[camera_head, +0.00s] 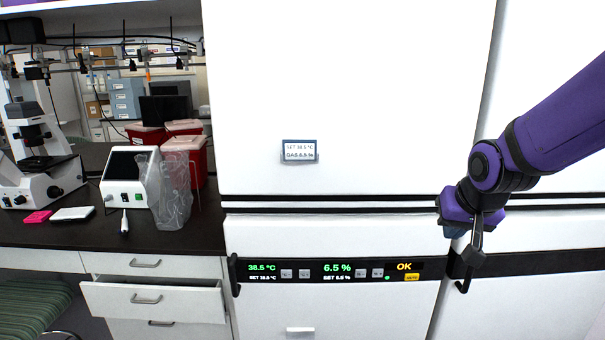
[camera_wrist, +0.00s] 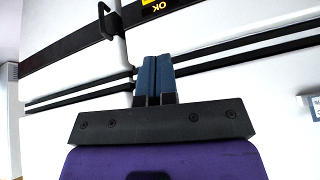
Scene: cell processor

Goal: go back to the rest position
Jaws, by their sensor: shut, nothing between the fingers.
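My gripper (camera_head: 455,232) is at the right in the head view, at the end of my purple arm, in front of the white incubator (camera_head: 340,100). In the wrist view its two blue fingers (camera_wrist: 155,78) are together with nothing between them. The incubator's black control panel (camera_head: 330,270) reads 38.5 °C, 6.5 % and OK. A small label on the upper door (camera_head: 300,151) shows a set temperature and gas value. In the wrist view the fingers overlap dark stripes on the white front; whether they touch it I cannot tell.
A black handle (camera_head: 468,268) juts out near my gripper, and another (camera_head: 234,275) is at the panel's left end. At left, a dark bench (camera_head: 95,228) holds a microscope (camera_head: 35,150), a white device (camera_head: 128,178) and red bins (camera_head: 186,158). A drawer (camera_head: 150,300) below stands open.

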